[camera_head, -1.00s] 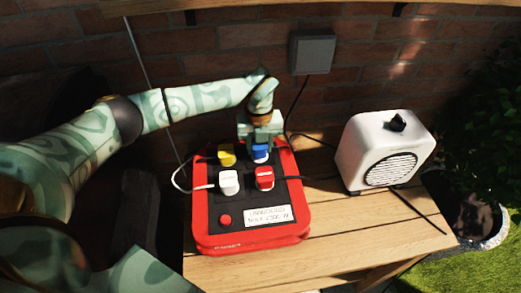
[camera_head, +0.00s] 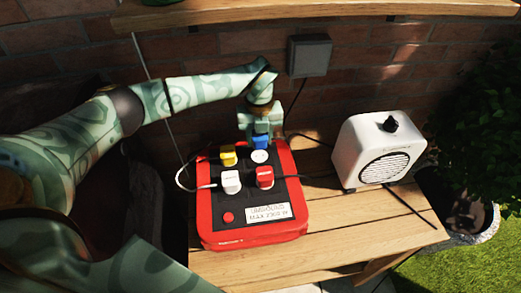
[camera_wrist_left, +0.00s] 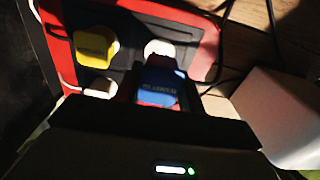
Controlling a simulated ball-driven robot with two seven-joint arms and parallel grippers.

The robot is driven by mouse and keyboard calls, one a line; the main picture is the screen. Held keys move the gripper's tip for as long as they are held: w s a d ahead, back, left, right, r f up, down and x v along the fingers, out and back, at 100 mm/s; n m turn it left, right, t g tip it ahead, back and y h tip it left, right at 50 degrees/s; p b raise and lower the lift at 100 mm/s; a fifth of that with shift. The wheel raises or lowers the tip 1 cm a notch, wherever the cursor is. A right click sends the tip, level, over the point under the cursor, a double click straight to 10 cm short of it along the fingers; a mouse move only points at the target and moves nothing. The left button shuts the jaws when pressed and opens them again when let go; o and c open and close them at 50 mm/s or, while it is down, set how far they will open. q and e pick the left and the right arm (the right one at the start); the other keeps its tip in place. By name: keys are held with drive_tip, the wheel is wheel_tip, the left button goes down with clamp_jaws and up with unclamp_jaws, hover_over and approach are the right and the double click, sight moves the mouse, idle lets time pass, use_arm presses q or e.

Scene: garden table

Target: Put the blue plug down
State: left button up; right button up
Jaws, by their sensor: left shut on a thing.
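In the head view the blue plug (camera_head: 261,142) is between the fingers of my left gripper (camera_head: 260,136), at the back of the red power box (camera_head: 245,241). My left gripper is shut on it. A bare round white socket (camera_head: 260,156) shows just in front of the plug, so the plug is out of it. In the left wrist view the blue plug (camera_wrist_left: 158,86) is close to the camera, and the bare socket (camera_wrist_left: 160,49) shows apart from it. The plug's prongs are hidden. My right gripper is not in view.
A yellow plug (camera_head: 228,155), a white plug (camera_head: 231,181) and a red plug (camera_head: 265,176) sit on the box. A white heater (camera_head: 371,155) stands to the right. The wooden table (camera_head: 345,222) is clear right of the box. Cables run behind it.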

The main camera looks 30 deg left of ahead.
use_arm(q)
drive_tip(key=shift+r, duration=0.4)
idle(0.3)
